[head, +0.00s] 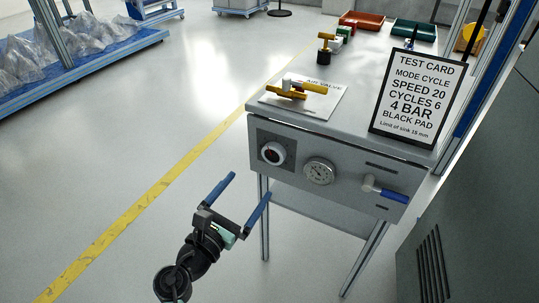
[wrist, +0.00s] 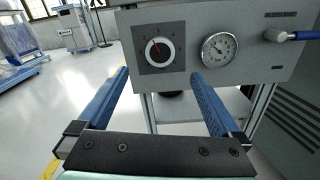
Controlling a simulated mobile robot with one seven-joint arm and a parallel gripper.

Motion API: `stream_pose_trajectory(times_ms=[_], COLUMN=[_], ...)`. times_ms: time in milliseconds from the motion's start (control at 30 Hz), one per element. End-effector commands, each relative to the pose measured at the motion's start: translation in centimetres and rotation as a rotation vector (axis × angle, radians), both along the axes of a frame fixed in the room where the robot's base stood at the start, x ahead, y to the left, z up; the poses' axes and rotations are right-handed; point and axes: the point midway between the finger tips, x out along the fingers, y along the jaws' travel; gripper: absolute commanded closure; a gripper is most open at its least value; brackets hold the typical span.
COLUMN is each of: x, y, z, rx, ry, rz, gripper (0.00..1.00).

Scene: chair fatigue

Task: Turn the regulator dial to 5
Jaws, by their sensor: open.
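The regulator dial (head: 273,153) is a round knob with a white face and dark centre on a dark square plate, at the left of the grey bench's front panel. In the wrist view the dial (wrist: 159,51) shows a red pointer aimed up and left; its scale marks are too small to read. A round pressure gauge (head: 319,171) sits to its right, also in the wrist view (wrist: 219,50). My gripper (head: 244,185) is open and empty, its two blue fingers below and in front of the panel, apart from the dial. In the wrist view the fingers (wrist: 158,78) point towards the panel.
A blue-handled lever (head: 385,192) sticks out at the panel's right. On the bench top are a test card (head: 418,97) reading 4 BAR and a yellow air valve (head: 297,88) on a sheet. Open floor lies left; a dark cabinet (head: 470,210) stands right.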

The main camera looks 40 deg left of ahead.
Motion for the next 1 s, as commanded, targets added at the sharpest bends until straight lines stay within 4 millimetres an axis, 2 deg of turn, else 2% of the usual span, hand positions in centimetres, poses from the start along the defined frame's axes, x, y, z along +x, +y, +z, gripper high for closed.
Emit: stream_pose_trajectory(times_ms=[300, 500, 700, 1000], x=[6.6, 9.6, 10.9, 11.1], y=[1.5, 2.2, 2.5, 2.5], z=[-0.1, -0.1, 0.0, 0.1], rx=[0.006, 0.006, 0.006, 0.006], ry=[-0.001, -0.001, 0.001, 0.001], rz=[-0.003, -0.004, -0.002, -0.002], gripper=[0.00, 0.00, 0.00, 0.00])
